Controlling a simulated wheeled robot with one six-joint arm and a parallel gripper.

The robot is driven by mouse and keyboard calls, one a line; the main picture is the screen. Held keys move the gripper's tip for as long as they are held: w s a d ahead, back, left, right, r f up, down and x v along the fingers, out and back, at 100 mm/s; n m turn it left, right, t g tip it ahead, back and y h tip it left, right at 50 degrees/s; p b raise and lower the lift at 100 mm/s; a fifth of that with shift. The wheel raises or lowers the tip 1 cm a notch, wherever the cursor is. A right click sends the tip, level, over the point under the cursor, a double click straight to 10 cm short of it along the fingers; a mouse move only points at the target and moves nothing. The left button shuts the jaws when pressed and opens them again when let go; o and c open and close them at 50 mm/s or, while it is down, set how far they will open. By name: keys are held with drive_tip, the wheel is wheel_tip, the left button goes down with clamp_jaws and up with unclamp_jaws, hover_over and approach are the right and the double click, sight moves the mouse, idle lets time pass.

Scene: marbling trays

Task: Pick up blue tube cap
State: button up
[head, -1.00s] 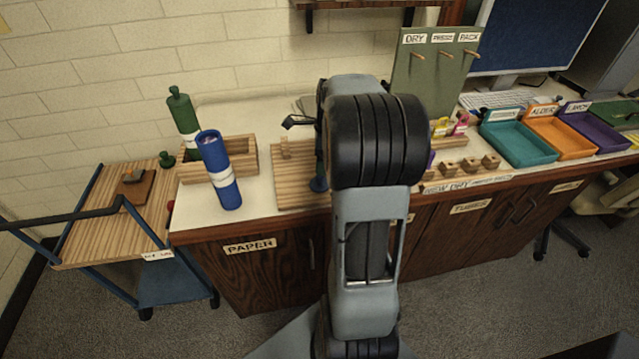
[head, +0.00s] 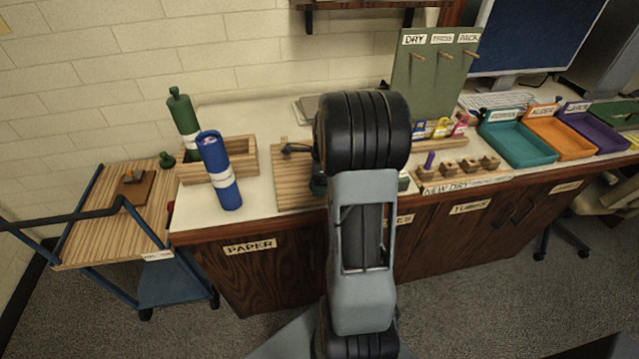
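The blue tube (head: 219,172) with a white band stands at the left end of the counter, leaning slightly, with its top uncapped. I cannot make out its blue cap; my arm covers part of the slatted wooden board (head: 291,190) to the right of the tube. A small dark shape shows at the arm's left edge low over the board, too unclear to name. My gripper (head: 297,149) shows only as a dark piece left of the arm, low over the board; the rest is hidden. Whether it is open or shut does not show.
A green tube (head: 184,122) stands in the wooden rack (head: 238,160) behind the blue one. A wooden peg block (head: 460,172) and teal, orange and purple trays (head: 520,145) stand at right.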

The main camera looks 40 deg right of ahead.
drive_tip(key=c, duration=0.9)
drive_tip(key=shift+r, duration=0.15)
